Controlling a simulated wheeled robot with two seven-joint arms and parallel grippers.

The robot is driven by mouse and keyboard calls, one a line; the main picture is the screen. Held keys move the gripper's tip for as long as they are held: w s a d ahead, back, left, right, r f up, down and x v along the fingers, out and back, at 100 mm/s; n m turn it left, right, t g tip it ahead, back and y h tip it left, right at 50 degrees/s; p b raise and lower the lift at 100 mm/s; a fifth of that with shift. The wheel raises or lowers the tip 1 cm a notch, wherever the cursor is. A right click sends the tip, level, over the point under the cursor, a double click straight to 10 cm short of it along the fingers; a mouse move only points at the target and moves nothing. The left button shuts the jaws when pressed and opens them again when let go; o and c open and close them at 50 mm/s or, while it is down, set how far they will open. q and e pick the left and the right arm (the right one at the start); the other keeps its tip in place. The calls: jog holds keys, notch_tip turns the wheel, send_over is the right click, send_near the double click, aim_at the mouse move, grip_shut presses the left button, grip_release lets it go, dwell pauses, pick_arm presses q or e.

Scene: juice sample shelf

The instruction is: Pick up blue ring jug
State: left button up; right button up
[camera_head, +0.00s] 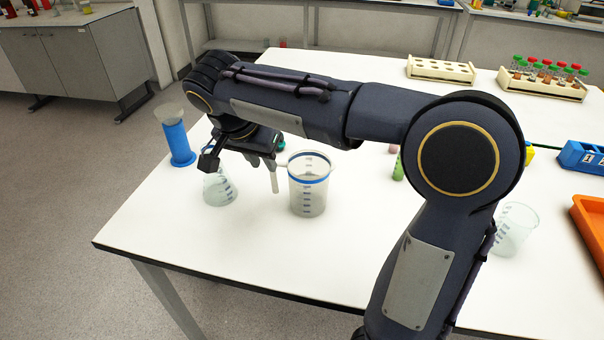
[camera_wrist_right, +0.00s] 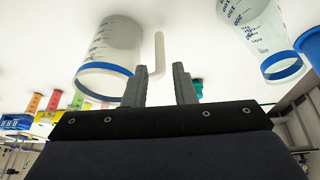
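The blue ring jug (camera_head: 308,198) is a clear jug with dark markings and a blue band near its rim. It stands upright on the white table, with its pale handle (camera_head: 275,180) on the left side. My right gripper (camera_head: 271,158) is at the handle's upper end, to the left of the jug. In the right wrist view, the jug (camera_wrist_right: 108,45) appears inverted. My right gripper (camera_wrist_right: 160,80) is open there, with the handle (camera_wrist_right: 158,50) lined up between its fingers; contact cannot be told. My left gripper is not in view.
A clear graduated vessel (camera_head: 220,191) stands left of the jug, partly hidden by my wrist. A blue cylinder (camera_head: 178,142) stands farther left. Tube racks (camera_head: 541,85), a clear beaker (camera_head: 513,230) and an orange tray (camera_head: 590,222) are on the right. The front left table area is clear.

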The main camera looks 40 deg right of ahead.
aim_at(271, 175)
jog(key=x, duration=0.8)
jog(key=shift+r, duration=0.1)
grip_shut()
